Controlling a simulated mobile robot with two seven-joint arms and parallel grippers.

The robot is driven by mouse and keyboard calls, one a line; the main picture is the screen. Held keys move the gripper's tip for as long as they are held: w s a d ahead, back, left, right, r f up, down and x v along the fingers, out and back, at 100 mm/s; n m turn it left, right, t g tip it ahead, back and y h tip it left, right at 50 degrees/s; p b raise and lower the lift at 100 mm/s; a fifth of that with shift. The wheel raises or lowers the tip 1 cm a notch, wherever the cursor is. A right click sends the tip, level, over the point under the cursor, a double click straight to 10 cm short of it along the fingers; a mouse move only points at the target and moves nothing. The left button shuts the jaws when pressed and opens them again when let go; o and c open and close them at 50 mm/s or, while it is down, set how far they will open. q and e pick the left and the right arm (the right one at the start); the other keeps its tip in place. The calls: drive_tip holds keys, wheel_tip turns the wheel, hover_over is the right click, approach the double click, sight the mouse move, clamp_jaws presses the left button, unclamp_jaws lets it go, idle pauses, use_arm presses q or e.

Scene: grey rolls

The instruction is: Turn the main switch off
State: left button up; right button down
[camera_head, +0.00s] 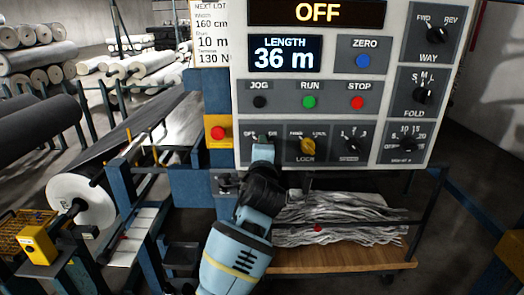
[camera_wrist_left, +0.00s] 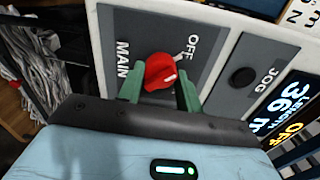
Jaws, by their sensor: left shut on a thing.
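The main switch (camera_wrist_left: 158,69) is a red rotary knob on a grey plate marked MAIN and OFF. It shows in the left wrist view, with a short white mark on its face. My left gripper (camera_head: 263,141) is at the lower left of the control panel (camera_head: 320,176). In the left wrist view, its green fingers (camera_wrist_left: 160,88) stand on both sides of the red knob and are shut on it. In the head view my gripper hides the knob. The display (camera_head: 317,12) at the top of the panel reads OFF. My right gripper is not in view.
A yellow knob (camera_head: 308,146) marked LOCK sits just right of my gripper. A red button on a yellow box (camera_head: 218,133) is close on the left. JOG (camera_head: 260,102), RUN (camera_head: 310,102) and STOP (camera_head: 357,102) buttons are above. A rail (camera_head: 350,188) runs below the panel.

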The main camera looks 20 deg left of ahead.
use_arm(q)
drive_tip(key=shift+n, duration=0.4)
drive_tip(key=o, duration=1)
drive_tip(key=v, duration=0.8)
